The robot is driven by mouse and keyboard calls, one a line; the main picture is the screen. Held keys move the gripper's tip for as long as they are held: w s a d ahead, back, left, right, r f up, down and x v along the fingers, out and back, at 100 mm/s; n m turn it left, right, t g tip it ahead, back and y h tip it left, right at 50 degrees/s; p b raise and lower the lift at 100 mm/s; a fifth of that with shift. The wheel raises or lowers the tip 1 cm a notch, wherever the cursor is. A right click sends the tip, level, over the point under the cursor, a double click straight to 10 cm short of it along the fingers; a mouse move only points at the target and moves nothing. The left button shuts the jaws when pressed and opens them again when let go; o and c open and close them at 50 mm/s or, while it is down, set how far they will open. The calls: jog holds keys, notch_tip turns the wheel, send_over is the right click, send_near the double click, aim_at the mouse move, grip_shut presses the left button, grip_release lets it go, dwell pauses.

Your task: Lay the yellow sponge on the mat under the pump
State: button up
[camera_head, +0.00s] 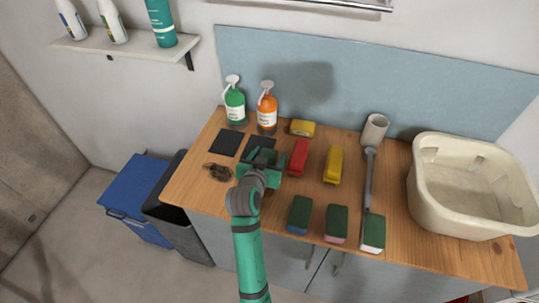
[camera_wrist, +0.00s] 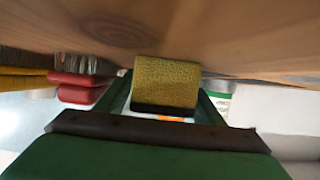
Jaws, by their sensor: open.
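The yellow sponge (camera_wrist: 167,82), with a dark green layer, sits between the fingers of my gripper (camera_wrist: 160,100) in the wrist view, where the counter is at the top. My gripper (camera_head: 262,163) is open and low over the counter in the head view, mostly hiding the sponge. A green pump bottle (camera_head: 235,106) and an orange pump bottle (camera_head: 267,113) stand at the back. One black mat (camera_head: 225,142) lies bare in front of the green bottle. Another black mat (camera_head: 260,142) lies in front of the orange bottle, partly covered by my gripper. I cannot tell whether the sponge touches it.
A yellow block (camera_head: 301,128), red brush (camera_head: 299,157) and yellow brush (camera_head: 333,165) lie to the right. Blue (camera_head: 299,215), pink (camera_head: 336,224) and white (camera_head: 373,234) sponges line the front. A long-handled brush (camera_head: 368,185) and cream tub (camera_head: 420,195) are farther right.

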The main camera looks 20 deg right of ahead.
jog(key=v, duration=1.1)
jog(key=shift+s+a+r, duration=0.1)
jog(key=shift+o, duration=0.5)
jog(key=shift+s, duration=0.2)
jog(key=shift+s+a+r+g, duration=0.3)
jog(key=shift+s+a+r, duration=0.05)
jog(key=shift+s+r, duration=0.25)
jog(key=shift+s+a+r+y, duration=0.1)
jog(key=shift+s+a+y, duration=0.2)
jog(key=shift+y, duration=0.1)
jog(key=x, duration=0.5)
jog(key=shift+x, duration=2.85)
jog(key=shift+r, duration=0.15)
jog(key=shift+d, duration=0.1)
jog(key=c, duration=1.2)
